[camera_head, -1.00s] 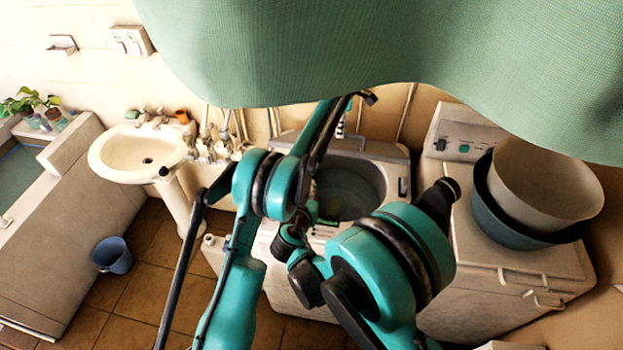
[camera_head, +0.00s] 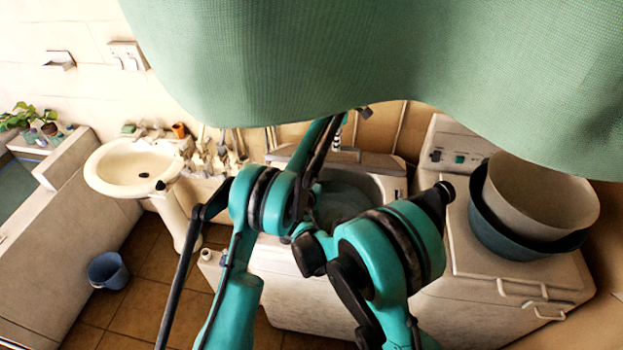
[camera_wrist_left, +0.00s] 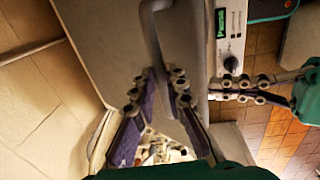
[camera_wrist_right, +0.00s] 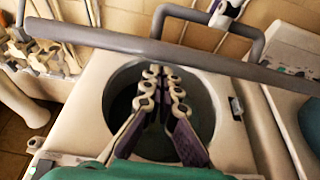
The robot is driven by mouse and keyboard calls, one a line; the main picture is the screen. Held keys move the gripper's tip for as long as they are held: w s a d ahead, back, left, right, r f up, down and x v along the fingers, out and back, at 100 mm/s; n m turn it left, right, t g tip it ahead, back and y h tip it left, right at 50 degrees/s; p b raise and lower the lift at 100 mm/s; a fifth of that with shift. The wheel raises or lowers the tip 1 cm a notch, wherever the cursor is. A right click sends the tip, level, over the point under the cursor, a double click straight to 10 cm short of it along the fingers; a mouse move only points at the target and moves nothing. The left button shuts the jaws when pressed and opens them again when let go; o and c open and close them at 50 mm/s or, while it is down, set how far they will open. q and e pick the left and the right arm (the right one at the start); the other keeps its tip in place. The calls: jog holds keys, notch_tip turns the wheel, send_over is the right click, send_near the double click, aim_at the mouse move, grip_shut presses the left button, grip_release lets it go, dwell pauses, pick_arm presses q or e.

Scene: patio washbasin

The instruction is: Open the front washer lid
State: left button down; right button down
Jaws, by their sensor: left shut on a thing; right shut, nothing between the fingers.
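The front washer (camera_head: 397,187) stands behind my arms in the head view. Its round tub opening (camera_wrist_right: 207,112) is uncovered in the right wrist view. The grey lid (camera_wrist_right: 125,42) is raised and seen nearly edge-on there, and its broad face (camera_wrist_left: 100,45) fills the left part of the left wrist view. My left gripper (camera_wrist_left: 163,76) is shut on the lid's bent bar handle (camera_wrist_left: 150,35). My right gripper (camera_wrist_right: 161,72) is shut and empty, above the tub opening and close to the lid's edge. My arms hide part of the washer in the head view.
A second washer (camera_head: 470,265) stands at the right with stacked basins (camera_head: 540,200) on it. Green cloth (camera_head: 390,70) hangs across the top. A sink (camera_head: 130,165) and blue bucket (camera_head: 108,270) are at the left. Bare floor lies between bucket and washer.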

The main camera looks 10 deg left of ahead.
pick_arm(q)
jog(key=shift+w+f, duration=0.2)
